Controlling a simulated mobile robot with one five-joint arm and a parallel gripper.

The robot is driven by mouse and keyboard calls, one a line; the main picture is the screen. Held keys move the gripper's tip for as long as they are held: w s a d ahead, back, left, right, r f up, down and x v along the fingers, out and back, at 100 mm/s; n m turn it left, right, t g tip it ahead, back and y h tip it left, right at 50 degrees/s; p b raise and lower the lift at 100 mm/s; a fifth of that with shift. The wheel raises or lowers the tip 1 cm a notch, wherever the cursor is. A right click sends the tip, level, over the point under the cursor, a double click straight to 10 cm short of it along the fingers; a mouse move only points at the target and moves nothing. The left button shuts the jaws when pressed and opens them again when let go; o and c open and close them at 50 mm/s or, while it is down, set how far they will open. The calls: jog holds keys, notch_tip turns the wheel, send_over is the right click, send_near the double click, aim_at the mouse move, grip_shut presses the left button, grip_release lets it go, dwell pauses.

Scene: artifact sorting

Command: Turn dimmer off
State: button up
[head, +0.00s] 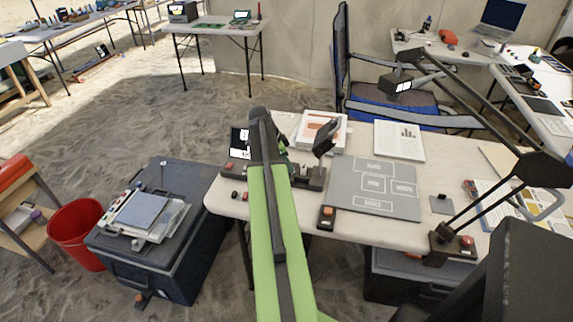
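A small dark box with an orange-red top (327,217) sits at the front edge of the work table; it may be the dimmer, but I cannot tell for sure. A black desk lamp base (452,243) at the right front carries a red knob (466,241). The lamp head (401,85) hangs over the back of the table, and its face looks bright white. My green arm reaches up from the bottom centre over the table's left part.
The work table (433,182) holds a grey labelled board (372,188), papers (399,141) and a dark device on a stand (326,138). A dark crate (150,252) and a red bucket (77,231) stand at left. A blue-seated chair (400,103) is behind. Sandy floor is open at upper left.

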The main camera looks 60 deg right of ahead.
grip_shut()
jog(key=shift+a+n, duration=0.1)
jog(key=shift+n, duration=0.2)
jog(key=n, duration=0.1)
jog(key=n+t, duration=0.1)
jog(key=n, duration=0.1)
jog(key=shift+s+a+n+t+h, duration=0.1)
jog(key=shift+s+n+t+h, duration=0.05)
jog(key=shift+n+t+h, duration=0.15)
jog(key=shift+s+n+t, duration=0.1)
jog(key=shift+n+t, duration=0.8)
jog(key=shift+n, duration=1.4)
jog(key=shift+o, duration=2.2)
grip_release()
jog(key=shift+r, duration=0.1)
